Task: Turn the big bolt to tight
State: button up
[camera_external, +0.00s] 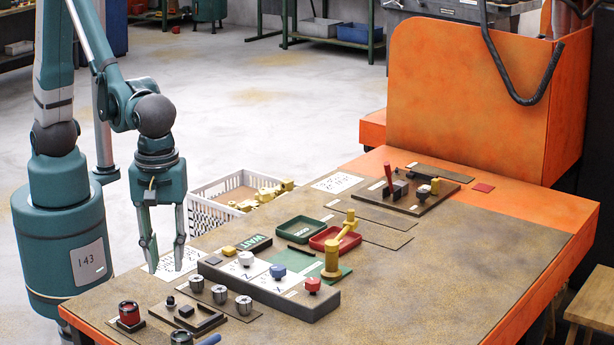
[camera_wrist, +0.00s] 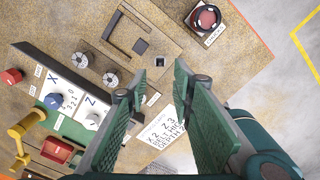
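I cannot tell for sure which piece is the big bolt. A small dark upright piece (camera_external: 170,302) stands on a brown board near the front left of the table. In the wrist view a dark square piece (camera_wrist: 160,62) shows between my fingertips, below them. A dark clamp-like fixture (camera_external: 398,192) with a red handle (camera_external: 388,178) stands on a board at the back of the table. My gripper (camera_external: 166,258) hangs pointing down over the table's left edge, apart from all pieces. Its two green fingers (camera_wrist: 160,72) are spread, with nothing between them.
A grey block (camera_external: 268,288) carries white, blue and red knobs. A yellow cranked piece (camera_external: 340,245) stands behind it. Several grey slotted cylinders (camera_external: 219,293) and a red round piece (camera_external: 130,316) are in front. A white crate (camera_external: 230,200) stands beside the table. The table's right side is clear.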

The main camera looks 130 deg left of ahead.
jog(key=shift+r, duration=1.65)
jog(key=s+a+r+m+t, duration=0.3)
jog(key=s+a+r+m, duration=0.3)
jog(key=s+m, duration=0.3)
jog(key=s+a+r+m+t, duration=0.4)
jog(key=s+m, duration=0.6)
jog(key=m, duration=0.6)
jog(key=shift+a+r, duration=1.15)
jog(key=shift+a, duration=0.1)
jog(key=shift+o, duration=0.4)
jog(key=shift+s, duration=0.1)
